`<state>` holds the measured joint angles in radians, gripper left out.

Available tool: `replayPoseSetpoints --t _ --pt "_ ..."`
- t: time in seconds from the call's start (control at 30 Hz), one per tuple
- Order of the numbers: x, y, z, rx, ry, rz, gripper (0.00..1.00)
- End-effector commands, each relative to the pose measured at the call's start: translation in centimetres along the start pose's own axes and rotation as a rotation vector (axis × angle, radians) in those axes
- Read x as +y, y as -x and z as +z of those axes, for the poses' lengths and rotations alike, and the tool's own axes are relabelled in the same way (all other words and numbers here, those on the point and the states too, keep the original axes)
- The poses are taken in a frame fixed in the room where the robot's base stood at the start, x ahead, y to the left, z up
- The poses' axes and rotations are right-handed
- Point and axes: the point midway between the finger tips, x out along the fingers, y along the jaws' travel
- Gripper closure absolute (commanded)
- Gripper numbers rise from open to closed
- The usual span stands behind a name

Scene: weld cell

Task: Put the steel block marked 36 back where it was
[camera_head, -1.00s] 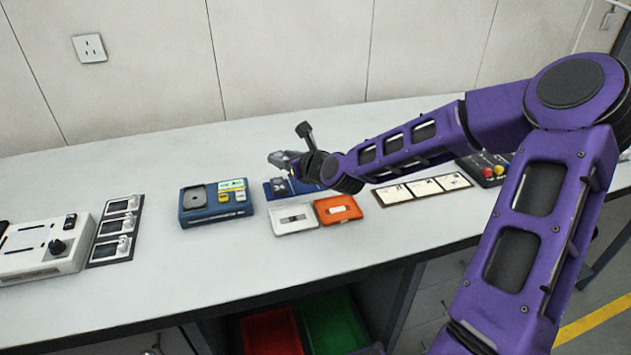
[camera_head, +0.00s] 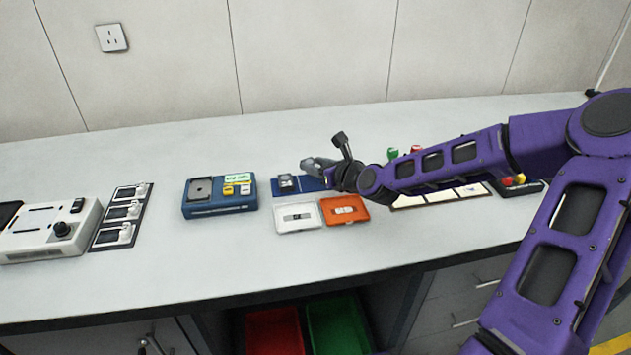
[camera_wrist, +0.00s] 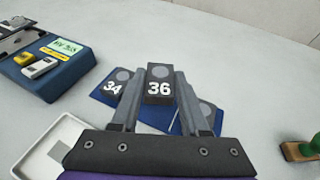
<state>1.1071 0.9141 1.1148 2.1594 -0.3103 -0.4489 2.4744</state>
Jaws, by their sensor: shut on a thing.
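My gripper (camera_wrist: 159,77) is shut on the dark steel block marked 36 (camera_wrist: 159,89), its number facing the wrist camera. The held block shows in front of the blue mat (camera_wrist: 150,117); its height above the mat cannot be told. The block marked 34 (camera_wrist: 115,82) is on the mat to the left. Another dark block (camera_wrist: 208,108) is at the right, partly hidden by a finger. In the head view my gripper (camera_head: 314,166) is at the mat (camera_head: 311,184), to the right of block 34 (camera_head: 287,182); the held block is not clear there.
A blue case (camera_head: 221,208) stands left of the mat. A white tray (camera_head: 298,227) and an orange tray (camera_head: 345,217) lie in front. A green-and-wood stamp (camera_wrist: 300,150) is at the right in the wrist view. The bench behind the mat is clear.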

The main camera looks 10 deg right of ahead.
Motion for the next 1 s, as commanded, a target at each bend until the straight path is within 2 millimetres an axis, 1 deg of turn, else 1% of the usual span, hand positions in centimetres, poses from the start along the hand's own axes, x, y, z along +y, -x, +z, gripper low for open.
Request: replayPoseSetpoints --t 0.13,0.3,0.67,0.7,0.77,0.8,0.87,1.0 --pt "0.1 -0.5 -1.2 0.000 -0.001 0.001 1.00" --pt "0.0 -1.3 -3.5 0.000 0.000 0.001 1.00" --pt "0.0 -1.4 -3.8 -0.002 0.000 -0.001 1.00" --pt "0.0 -1.4 -3.9 0.000 0.000 0.000 0.54" --pt "0.0 -1.4 -3.9 0.000 0.000 -0.001 0.43" --pt "0.0 -1.4 -3.9 0.000 0.000 0.000 0.36" --pt "0.0 -1.4 -3.9 0.000 0.000 0.000 0.25" --pt "-0.1 -1.4 -3.9 0.000 0.000 -0.001 0.25"
